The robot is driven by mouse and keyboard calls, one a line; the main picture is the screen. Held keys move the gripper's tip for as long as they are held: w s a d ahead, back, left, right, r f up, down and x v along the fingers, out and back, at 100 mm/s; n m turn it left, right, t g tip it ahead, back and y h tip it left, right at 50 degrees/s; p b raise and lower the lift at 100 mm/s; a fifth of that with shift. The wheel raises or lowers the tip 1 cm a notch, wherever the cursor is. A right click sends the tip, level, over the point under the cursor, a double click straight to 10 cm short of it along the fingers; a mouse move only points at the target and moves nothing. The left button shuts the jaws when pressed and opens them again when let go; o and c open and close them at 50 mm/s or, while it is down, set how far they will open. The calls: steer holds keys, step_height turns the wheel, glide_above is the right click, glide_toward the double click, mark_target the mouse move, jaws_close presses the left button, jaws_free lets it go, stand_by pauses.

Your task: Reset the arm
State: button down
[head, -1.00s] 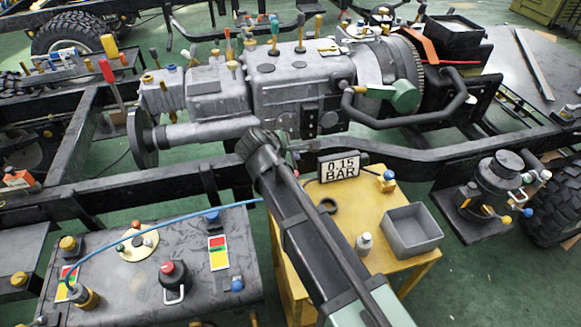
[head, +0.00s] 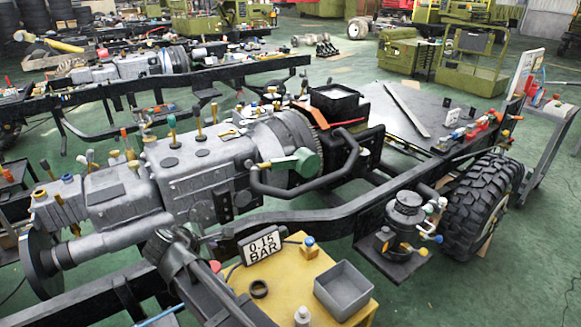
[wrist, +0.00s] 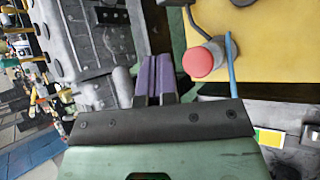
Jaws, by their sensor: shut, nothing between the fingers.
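My gripper shows in the wrist view (wrist: 160,72) as two purple fingers close together, shut and empty. In the head view my dark arm rises from the bottom left toward the grey gearbox (head: 185,170); its fingers are too small to make out there. In the wrist view the gearbox casing (wrist: 85,40) lies left of the fingers. A red round cap (wrist: 203,61) lies just to their right.
A black canister (head: 404,222) and a wheel (head: 482,207) stand right. Green floor is clear at lower right.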

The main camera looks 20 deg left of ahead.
steer(key=d+m+g+p, duration=0.2)
steer(key=d+m, duration=1)
steer(key=d, duration=1.4)
steer(key=d+m+g+p, duration=0.3)
steer(key=d+m+g, duration=0.4)
steer(key=d, duration=1.9)
steer(key=m, duration=0.6)
steer(key=shift+s+d+y, duration=0.25)
steer(key=shift+y, duration=0.15)
steer(key=shift+a, duration=0.1)
steer(key=a+r+n+t, duration=0.1)
steer(key=a+n+t, duration=0.2)
steer(key=a+n, duration=0.5)
steer(key=a+r+n+t, duration=0.1)
steer(key=a+n, duration=0.8)
steer(key=a, duration=1.8)
steer(key=a+r+n+t+b, duration=0.1)
steer(key=a+n+t, duration=0.4)
steer(key=a, duration=1.2)
steer(key=r+n, duration=0.1)
steer(key=n, duration=0.2)
steer(key=shift+w+a+n+h, duration=0.25)
steer(key=shift+n+h, duration=0.05)
steer(key=shift+n, duration=0.1)
